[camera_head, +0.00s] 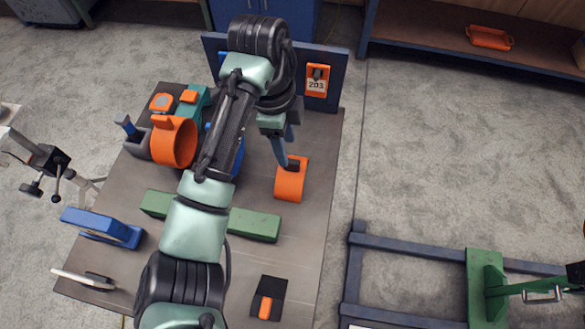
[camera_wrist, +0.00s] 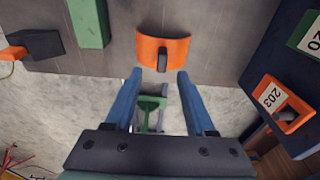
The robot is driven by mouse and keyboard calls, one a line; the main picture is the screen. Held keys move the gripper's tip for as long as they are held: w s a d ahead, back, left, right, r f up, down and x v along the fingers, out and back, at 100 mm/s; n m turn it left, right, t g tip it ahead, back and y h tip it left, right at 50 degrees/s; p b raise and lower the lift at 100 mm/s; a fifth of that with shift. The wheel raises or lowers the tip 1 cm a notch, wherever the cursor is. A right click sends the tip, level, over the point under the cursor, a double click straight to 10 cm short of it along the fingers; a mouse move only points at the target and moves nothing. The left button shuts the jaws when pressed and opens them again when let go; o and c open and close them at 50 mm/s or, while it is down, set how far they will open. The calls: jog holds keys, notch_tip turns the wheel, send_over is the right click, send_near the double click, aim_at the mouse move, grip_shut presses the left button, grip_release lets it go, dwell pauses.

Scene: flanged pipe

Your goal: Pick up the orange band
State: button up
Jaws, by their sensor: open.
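My gripper (camera_head: 285,158) has blue fingers and is at the band's far side in the head view. In the wrist view my gripper (camera_wrist: 160,73) is open, and the dark tab lies between and slightly beyond the fingertips. Contact cannot be told. My arm hides part of the table.
A larger orange ring (camera_head: 173,141) stands at the table's left. A green bar (camera_head: 255,225) lies across the middle. A dark block with an orange top (camera_head: 267,298) is near the front. A blue back panel (camera_head: 335,70) bears an orange tag holder marked 203 (camera_head: 316,80).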

aim_at(291, 162)
notch_tip(291, 162, down, 2)
jog(key=shift+d+f, duration=0.2)
jog(key=shift+f, duration=0.7)
jog(key=shift+d+f, duration=0.2)
jog(key=shift+f, duration=0.65)
jog(key=shift+d+f, duration=0.2)
jog(key=shift+f, duration=0.7)
jog(key=shift+c, duration=0.3)
grip_shut()
